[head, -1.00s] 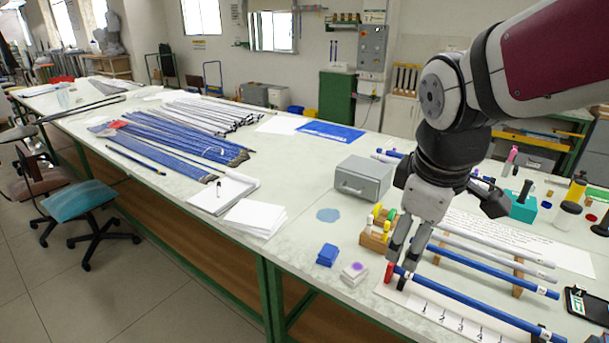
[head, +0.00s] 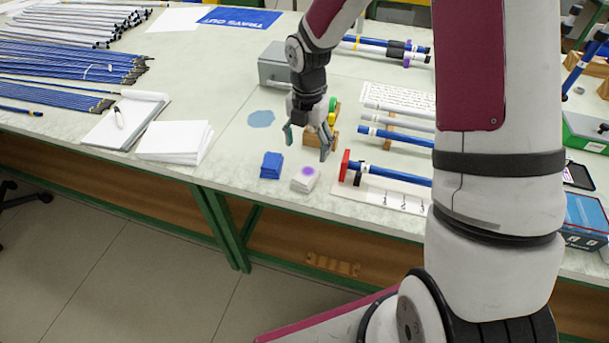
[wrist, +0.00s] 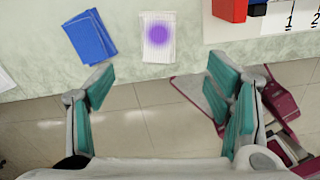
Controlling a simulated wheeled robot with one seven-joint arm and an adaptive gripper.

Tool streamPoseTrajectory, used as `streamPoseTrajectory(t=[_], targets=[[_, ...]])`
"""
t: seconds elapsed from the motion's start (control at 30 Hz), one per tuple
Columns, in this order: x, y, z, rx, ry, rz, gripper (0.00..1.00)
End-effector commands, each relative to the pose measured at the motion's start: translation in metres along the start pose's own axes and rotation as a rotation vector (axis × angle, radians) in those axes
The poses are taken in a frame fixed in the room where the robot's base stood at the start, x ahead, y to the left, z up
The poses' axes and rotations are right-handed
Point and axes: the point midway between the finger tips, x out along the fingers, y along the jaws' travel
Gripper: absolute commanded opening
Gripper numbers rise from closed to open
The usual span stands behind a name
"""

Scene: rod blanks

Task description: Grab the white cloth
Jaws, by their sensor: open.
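The white cloth (head: 305,179) is a small folded stack with a purple spot on top, lying near the front edge of the table. In the wrist view the white cloth (wrist: 158,38) lies beyond and between my spread fingers. My gripper (head: 308,146) is open and empty, above the table and behind the cloth in the head view. Its teal finger pads (wrist: 165,95) show wide apart in the wrist view. Nothing touches the cloth.
A folded blue cloth (head: 271,165) lies just left of the white one. A red block (head: 345,165) and a blue rod (head: 400,174) on a marked white board are to the right. A wooden block (head: 322,136) with coloured pieces and a grey box (head: 276,66) stand behind.

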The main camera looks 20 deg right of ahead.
Motion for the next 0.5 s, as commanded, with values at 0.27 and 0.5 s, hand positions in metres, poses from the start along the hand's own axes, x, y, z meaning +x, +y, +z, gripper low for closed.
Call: streamPoseTrajectory(t=[0.27,0.5], targets=[[0.051,0.0,-0.001,0.001,0.002,-0.003,0.72],[0.067,0.0,0.0,0.003,0.0,-0.001,0.72]])
